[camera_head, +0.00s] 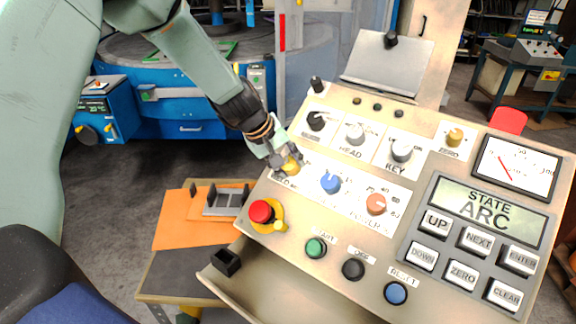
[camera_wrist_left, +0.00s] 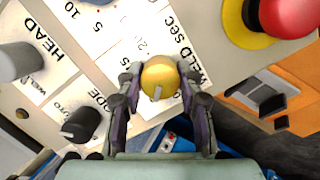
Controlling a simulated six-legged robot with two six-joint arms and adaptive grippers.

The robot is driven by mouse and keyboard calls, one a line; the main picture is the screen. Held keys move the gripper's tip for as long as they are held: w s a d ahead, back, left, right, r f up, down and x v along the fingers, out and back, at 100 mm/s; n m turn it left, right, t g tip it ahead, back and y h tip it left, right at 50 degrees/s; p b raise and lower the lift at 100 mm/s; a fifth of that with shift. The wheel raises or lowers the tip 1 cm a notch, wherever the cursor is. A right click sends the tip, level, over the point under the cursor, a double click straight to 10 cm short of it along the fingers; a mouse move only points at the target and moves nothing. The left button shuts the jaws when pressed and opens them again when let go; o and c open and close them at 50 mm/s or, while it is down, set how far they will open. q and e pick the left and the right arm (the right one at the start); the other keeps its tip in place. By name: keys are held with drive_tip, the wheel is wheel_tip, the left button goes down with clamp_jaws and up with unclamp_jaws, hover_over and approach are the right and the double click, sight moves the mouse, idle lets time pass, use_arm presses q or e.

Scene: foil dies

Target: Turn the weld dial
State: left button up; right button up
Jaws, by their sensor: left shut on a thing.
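The weld dial is a yellow knob (camera_head: 292,168) at the left end of a row of dials on the sloped control panel (camera_head: 345,275). In the left wrist view the knob (camera_wrist_left: 160,77) sits on a white label reading "WELD SEC", with a pale pointer mark on its face. My left gripper (camera_head: 286,161) is shut on this knob, one finger on each side. Both fingers (camera_wrist_left: 159,84) also show in the left wrist view. In the head view the fingers partly hide the knob and its scale. My right gripper is not in view.
A red stop button (camera_head: 261,211) on a yellow ring is close below the knob. A blue dial (camera_head: 330,182) and an orange dial (camera_head: 376,204) are to its right. A black knob (camera_head: 316,120) is above. An orange sheet (camera_head: 180,222) lies left of the panel.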

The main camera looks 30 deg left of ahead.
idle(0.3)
use_arm(q)
drive_tip(key=o, duration=1.2)
drive_tip(key=shift+s, duration=0.1)
drive_tip(key=shift+c, duration=0.2)
drive_tip(key=shift+r, duration=0.15)
drive_tip(key=v, duration=1.1)
drive_tip(key=shift+s+r, duration=0.25)
drive_tip(key=shift+r, duration=0.05)
drive_tip(key=shift+w+a, duration=0.1)
